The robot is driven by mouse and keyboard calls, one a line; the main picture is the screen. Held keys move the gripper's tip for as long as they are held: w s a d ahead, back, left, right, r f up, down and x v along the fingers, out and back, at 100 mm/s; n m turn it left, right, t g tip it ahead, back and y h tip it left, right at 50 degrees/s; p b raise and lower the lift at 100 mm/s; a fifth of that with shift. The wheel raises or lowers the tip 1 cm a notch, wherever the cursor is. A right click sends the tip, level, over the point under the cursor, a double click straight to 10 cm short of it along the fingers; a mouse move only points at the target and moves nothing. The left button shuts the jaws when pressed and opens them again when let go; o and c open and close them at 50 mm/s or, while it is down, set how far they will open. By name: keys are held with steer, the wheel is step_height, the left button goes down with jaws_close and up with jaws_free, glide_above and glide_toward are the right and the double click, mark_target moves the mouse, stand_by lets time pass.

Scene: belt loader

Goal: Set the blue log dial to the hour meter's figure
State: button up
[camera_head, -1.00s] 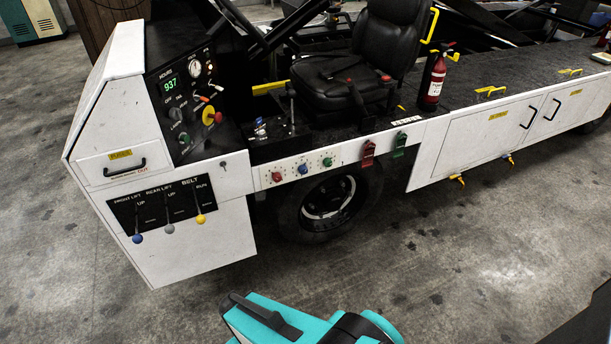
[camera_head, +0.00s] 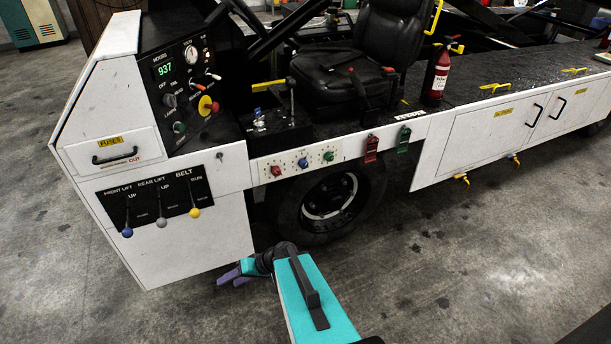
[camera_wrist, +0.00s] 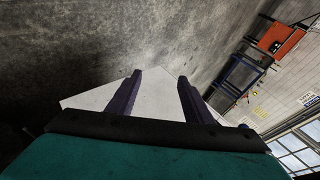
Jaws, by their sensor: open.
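The hour meter (camera_head: 165,69) on the black dash panel shows 937 in green digits. The blue log dial (camera_head: 303,162) sits on a white strip low on the loader's side, between a red dial (camera_head: 276,170) and a green dial (camera_head: 328,156). Its pointer and scale are too small to read. My gripper (camera_head: 230,276) is in front of the white lower body, below and left of the dials and apart from them. In the wrist view its two purple fingers (camera_wrist: 157,95) are apart with nothing between them; the dials do not show there.
Three levers with blue (camera_head: 127,232), grey (camera_head: 161,222) and yellow (camera_head: 194,212) knobs stick out at the left. Red (camera_head: 371,149) and green (camera_head: 403,139) latches sit right of the dials. A black tyre (camera_head: 331,199) is below. The floor in front is clear.

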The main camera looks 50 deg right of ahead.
steer(key=w+d+r+m+t+h+b, duration=0.2)
steer(key=d+r+t, duration=0.15)
steer(key=d, duration=0.65)
steer(key=w+d+r+m+t+h+b, duration=0.1)
steer(key=w+d+r+t+h+b, duration=0.2)
steer(key=d, duration=0.6)
steer(key=s+d+r+m+t+h+b, duration=0.1)
steer(key=s+d+r+h, duration=0.3)
steer(key=d, duration=0.7)
steer(key=s+d+r+m+t+h+b, duration=0.1)
steer(key=s+d+r+m+t+h, duration=0.1)
steer(key=d+r, duration=0.4)
steer(key=s+d+m+h, duration=0.1)
steer(key=s+d+m, duration=0.1)
steer(key=d, duration=0.2)
steer(key=shift+s+d+r+h, duration=0.2)
steer(key=shift+d+r+h, duration=0.15)
steer(key=shift+h, duration=0.05)
steer(key=shift+w, duration=0.15)
steer(key=b+x, duration=0.3)
steer(key=shift+f, duration=0.25)
